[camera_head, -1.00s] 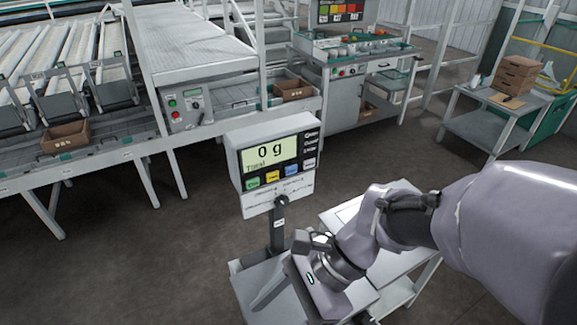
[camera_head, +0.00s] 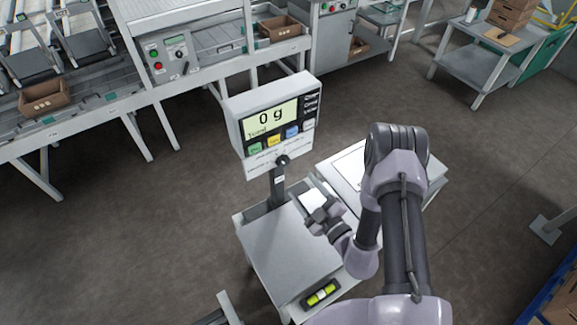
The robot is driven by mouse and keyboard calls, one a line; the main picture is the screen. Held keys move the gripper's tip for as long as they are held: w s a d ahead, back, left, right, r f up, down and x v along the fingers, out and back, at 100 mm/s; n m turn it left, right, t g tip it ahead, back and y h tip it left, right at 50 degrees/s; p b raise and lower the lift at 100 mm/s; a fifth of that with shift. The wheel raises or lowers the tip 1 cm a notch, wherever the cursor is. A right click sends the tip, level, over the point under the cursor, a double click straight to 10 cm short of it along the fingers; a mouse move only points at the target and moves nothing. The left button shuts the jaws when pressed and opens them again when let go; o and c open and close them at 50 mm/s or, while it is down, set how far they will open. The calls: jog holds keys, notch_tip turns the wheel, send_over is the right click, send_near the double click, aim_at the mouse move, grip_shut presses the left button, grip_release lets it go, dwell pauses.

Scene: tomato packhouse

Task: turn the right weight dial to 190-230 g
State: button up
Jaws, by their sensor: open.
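I cannot make out a weight dial with gram marks in this view. A weighing scale's display head (camera_head: 272,118) stands in the middle and reads 0 g, with a row of coloured buttons under the screen. A small dark round part (camera_head: 282,161) sits below it, at the top of the scale's post; I cannot tell whether it turns. My gripper (camera_head: 318,208) is over the right part of the scale's flat plate (camera_head: 285,250), below and right of the display head. It is open, seen small and partly from behind, and holds nothing that I can see.
A control box (camera_head: 173,55) with red and green buttons is on the conveyor frame at the upper left. A small side table (camera_head: 345,170) stands right of the scale, partly behind my arm. Open floor lies at the right.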

aim_at(285, 164)
jog(key=x, duration=0.9)
jog(key=shift+w+a, duration=0.15)
jog(key=shift+w, duration=0.05)
grip_shut()
jog(key=shift+n+b, duration=0.3)
jog(key=shift+n, duration=0.1)
jog(key=n, duration=0.4)
jog(key=shift+n+b, duration=0.3)
jog(key=shift+b, duration=0.1)
jog(key=shift+n+b, duration=0.4)
jog(key=shift+n, duration=1.8)
